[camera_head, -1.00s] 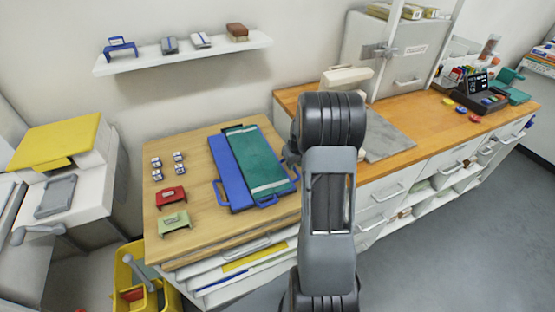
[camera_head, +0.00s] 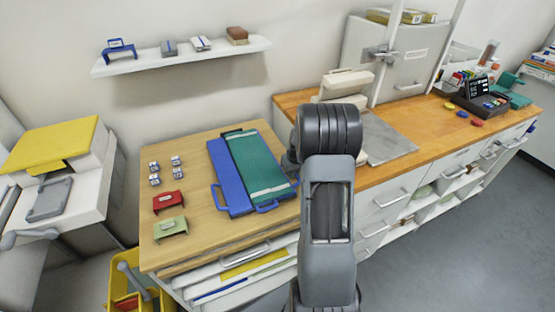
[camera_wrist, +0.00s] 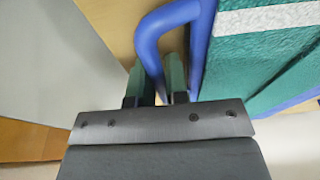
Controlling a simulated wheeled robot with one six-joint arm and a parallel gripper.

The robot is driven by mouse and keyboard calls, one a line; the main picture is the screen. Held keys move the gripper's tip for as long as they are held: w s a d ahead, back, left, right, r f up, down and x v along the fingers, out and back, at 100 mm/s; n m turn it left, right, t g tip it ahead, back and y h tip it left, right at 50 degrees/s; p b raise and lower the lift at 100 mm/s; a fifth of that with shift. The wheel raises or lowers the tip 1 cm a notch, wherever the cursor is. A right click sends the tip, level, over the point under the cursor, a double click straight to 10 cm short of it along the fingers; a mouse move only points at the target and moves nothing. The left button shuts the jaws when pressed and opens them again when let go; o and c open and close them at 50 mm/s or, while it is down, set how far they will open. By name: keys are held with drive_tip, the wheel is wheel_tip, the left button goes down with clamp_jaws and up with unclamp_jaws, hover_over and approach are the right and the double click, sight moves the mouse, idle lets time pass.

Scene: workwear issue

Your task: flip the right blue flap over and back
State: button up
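A folding board lies on the wooden table, with a bare blue left part (camera_head: 229,178) and green cloth (camera_head: 256,163) with a white stripe over its right part. Blue loop handles stick out at its left, front and right edges. In the wrist view, the handle of the right blue flap (camera_wrist: 152,33) runs beside the green cloth (camera_wrist: 255,55) and passes between the two green-padded fingertips of my gripper (camera_wrist: 158,80). The fingers sit close against both sides of the bar. In the head view my arm hides the fingertips. The flap lies flat.
On the table's left are several small labelled blocks (camera_head: 154,180), a red holder (camera_head: 168,201) and a green holder (camera_head: 171,227). A grey slab (camera_head: 387,139) lies on the counter right of my arm. A shelf (camera_head: 180,56) hangs above the table.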

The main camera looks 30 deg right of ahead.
drive_tip(key=shift+c, duration=0.5)
